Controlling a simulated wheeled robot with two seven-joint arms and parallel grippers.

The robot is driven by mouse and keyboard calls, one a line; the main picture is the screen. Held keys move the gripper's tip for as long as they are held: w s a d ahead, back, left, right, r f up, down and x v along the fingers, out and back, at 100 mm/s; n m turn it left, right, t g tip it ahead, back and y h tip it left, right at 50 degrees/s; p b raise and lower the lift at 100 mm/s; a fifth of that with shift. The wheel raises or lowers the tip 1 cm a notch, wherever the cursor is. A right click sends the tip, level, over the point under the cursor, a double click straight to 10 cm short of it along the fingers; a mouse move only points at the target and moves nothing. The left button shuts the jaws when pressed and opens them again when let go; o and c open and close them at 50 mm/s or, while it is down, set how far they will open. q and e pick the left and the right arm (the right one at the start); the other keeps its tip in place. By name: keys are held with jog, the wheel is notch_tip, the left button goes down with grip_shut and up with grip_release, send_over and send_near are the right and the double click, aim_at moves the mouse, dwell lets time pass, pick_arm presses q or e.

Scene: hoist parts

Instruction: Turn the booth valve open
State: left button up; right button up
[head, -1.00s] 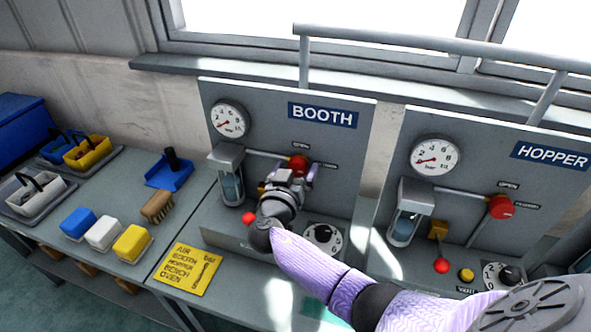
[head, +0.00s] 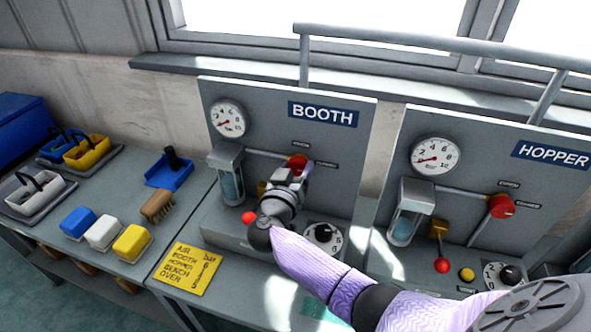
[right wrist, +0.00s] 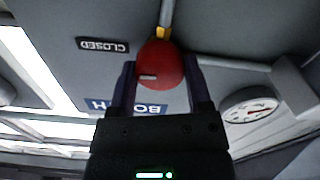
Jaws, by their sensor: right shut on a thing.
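The booth valve's red knob (head: 297,160) sits on the grey booth panel (head: 340,180), below and left of the blue BOOTH sign (head: 322,114). My right gripper (head: 299,171) is at the knob and partly hides it in the head view. In the right wrist view the round red knob (right wrist: 160,64) lies between the two dark fingers, with a CLOSED label (right wrist: 103,45) to its left. The fingers are shut on the knob. The booth gauge (head: 229,119) has its needle toward the low left. My left gripper is not in view.
The hopper panel (head: 470,160) with its own red valve knob (head: 501,206) stands to the right. A yellow sign (head: 188,269) lies on the bench front. Brushes, colored blocks and trays occupy the left bench. A grey rail (head: 430,43) runs above the panels.

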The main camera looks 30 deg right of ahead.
jog(key=n, duration=0.3)
jog(key=shift+b, duration=0.35)
jog(key=n, duration=0.5)
jog(key=shift+n, duration=0.3)
jog(key=n, duration=0.3)
jog(key=shift+p, duration=0.3)
jog(key=n, duration=0.3)
jog(key=shift+n+p, duration=0.3)
jog(key=shift+p, duration=0.05)
jog(key=shift+n, duration=0.7)
jog(key=shift+f, duration=0.1)
jog(key=shift+n, duration=0.4)
